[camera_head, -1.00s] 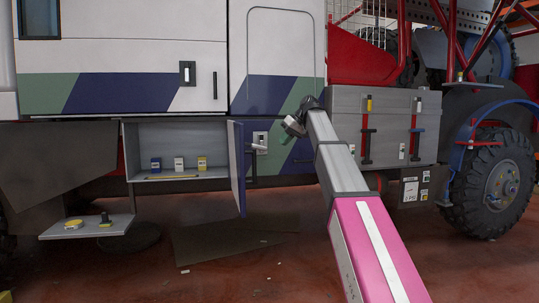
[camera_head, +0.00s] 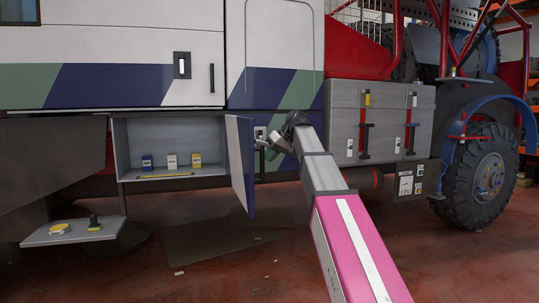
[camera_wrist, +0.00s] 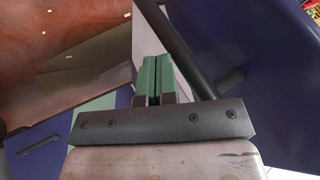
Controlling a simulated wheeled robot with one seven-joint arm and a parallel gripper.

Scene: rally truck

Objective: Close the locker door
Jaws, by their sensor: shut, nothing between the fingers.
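The locker door (camera_head: 239,160) stands wide open, hinged at the right side of the locker (camera_head: 118,150). Its pale inner face and blue edge show in the head view. My gripper (camera_head: 262,143) is just right of the door, on its outer side, small and partly unclear there. In the wrist view the green fingers of my gripper (camera_wrist: 157,75) are shut together and empty. A dark bar (camera_wrist: 185,50) passes close by them, in front of pale and blue panels. I cannot tell whether the fingers touch anything.
Several small boxes (camera_head: 171,161) stand inside the locker. A fold-down shelf (camera_head: 72,232) with a yellow item and a dark item sits low at left. Grey side boxes (camera_head: 380,120) and a wheel (camera_head: 485,178) are at right. The floor in front is mostly open.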

